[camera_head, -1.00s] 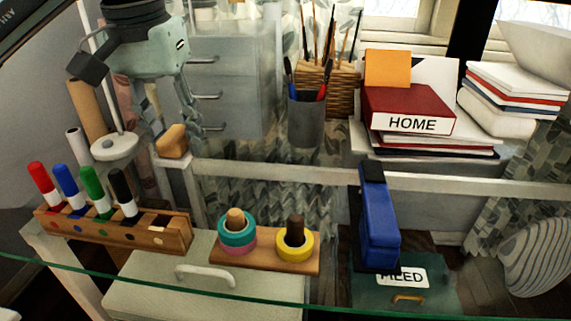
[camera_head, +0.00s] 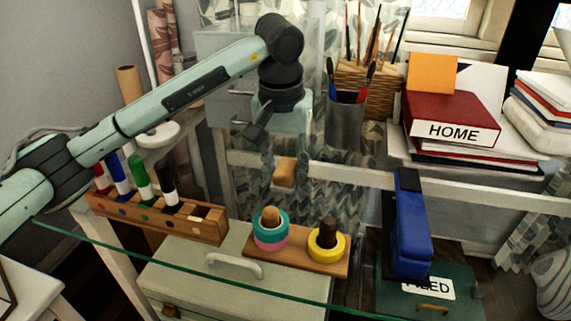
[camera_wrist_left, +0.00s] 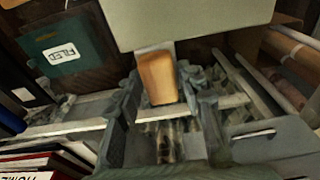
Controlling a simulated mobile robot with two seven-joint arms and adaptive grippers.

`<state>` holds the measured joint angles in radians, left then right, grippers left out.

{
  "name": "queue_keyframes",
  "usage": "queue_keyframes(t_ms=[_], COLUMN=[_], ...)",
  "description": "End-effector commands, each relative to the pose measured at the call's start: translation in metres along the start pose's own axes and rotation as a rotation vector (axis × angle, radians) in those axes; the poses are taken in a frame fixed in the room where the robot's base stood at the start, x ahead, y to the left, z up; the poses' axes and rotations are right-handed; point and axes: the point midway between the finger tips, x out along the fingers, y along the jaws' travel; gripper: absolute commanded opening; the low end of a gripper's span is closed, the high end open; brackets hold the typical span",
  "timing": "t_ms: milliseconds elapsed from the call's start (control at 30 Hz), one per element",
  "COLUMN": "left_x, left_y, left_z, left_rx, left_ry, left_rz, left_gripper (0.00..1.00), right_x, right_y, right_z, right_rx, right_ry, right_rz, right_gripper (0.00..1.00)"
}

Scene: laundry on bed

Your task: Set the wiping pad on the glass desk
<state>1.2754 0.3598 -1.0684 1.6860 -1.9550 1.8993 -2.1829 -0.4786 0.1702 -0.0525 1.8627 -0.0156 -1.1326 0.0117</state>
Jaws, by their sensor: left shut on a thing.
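The wiping pad is a small tan block (camera_head: 285,173), seen near the middle of the head view. My left gripper (camera_head: 283,156) is shut on it from above, with the pad at its fingertips. In the left wrist view the pad (camera_wrist_left: 158,76) sticks out beyond the gripper fingers (camera_wrist_left: 165,105). The glass desk has a clear top with a green front edge (camera_head: 120,249), and items show on or through it. I cannot tell whether the pad touches the glass. My right gripper is not in view.
A wooden marker rack (camera_head: 165,217) stands at left. A tape holder (camera_head: 290,258) is just in front of the pad, and a blue stapler (camera_head: 410,235) is to the right. A pen cup (camera_head: 345,120) and a red HOME binder (camera_head: 450,105) stand behind.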

Motion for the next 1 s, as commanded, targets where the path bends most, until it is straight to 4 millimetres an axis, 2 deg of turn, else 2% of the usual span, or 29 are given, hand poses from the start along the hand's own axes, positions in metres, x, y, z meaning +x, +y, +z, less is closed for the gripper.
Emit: queue_keyframes(t_ms=[300,433,467,600,1000], left_x=[0.002,0.003,0.003,0.002,-0.002], left_y=[0.0,0.0,0.0,0.0,0.0], left_z=[0.0,0.0,0.0,0.0,-0.001], left_rx=[0.0,0.0,0.0,0.0,0.0], left_ry=[0.002,0.002,0.002,0.002,0.001], left_rz=[0.0,0.0,0.0,0.0,0.001], left_gripper=[0.09,0.09,0.42,0.59,0.59], right_x=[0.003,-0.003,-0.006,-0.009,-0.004], right_y=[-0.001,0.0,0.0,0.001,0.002], right_z=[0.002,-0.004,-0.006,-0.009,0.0], right_rx=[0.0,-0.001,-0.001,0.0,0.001], right_ry=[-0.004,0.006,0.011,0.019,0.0], right_rz=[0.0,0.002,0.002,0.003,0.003], right_gripper=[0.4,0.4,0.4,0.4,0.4])
